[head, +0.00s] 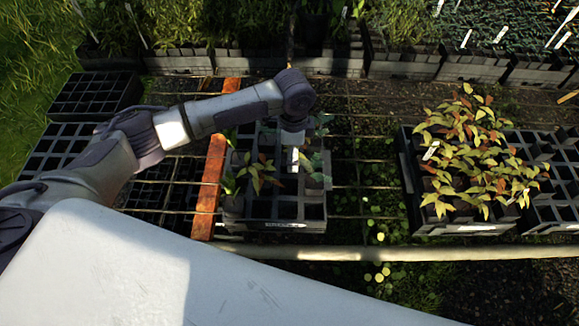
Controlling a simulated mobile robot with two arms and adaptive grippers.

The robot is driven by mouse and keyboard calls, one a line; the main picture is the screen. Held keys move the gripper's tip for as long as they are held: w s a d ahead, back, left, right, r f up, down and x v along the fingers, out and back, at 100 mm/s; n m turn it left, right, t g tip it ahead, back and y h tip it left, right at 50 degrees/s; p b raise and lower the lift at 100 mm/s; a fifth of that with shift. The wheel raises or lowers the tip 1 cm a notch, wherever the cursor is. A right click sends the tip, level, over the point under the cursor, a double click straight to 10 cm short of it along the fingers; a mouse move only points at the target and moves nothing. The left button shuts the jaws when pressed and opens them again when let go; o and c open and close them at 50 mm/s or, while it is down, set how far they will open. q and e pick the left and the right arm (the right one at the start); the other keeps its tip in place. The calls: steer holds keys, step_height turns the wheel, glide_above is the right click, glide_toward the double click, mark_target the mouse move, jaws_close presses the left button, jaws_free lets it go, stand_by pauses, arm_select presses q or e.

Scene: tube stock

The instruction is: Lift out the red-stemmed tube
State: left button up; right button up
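A dark tube tray (268,225) stands on the wire bench near the middle of the head view. A small plant with reddish leaves (262,175) grows in its left-middle part. Its stem colour is too small to tell. Bluish-green plants (315,165) stand in the tray's right side, and a green one (229,184) at its left edge. My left arm reaches in from the left, and its end (293,126) points down over the tray's back part. The fingers cannot be made out, nor whether they touch or hold a tube. My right gripper is not in view.
A rusty orange bar (209,187) runs along the tray's left side. Empty black trays (95,96) lie at the left. A tray of yellow-red plants (470,150) stands at the right. Planted trays line the back. Open wire mesh (362,175) lies between the middle and right trays.

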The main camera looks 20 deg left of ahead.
arm_select(q)
steer(key=f, duration=0.1)
steer(key=a+f, duration=0.1)
steer(key=f, duration=0.1)
steer(key=shift+f+p, duration=0.25)
steer(key=shift+p, duration=0.05)
steer(key=shift+f, duration=0.25)
steer(key=c, duration=1.4)
steer(key=shift+r, duration=0.1)
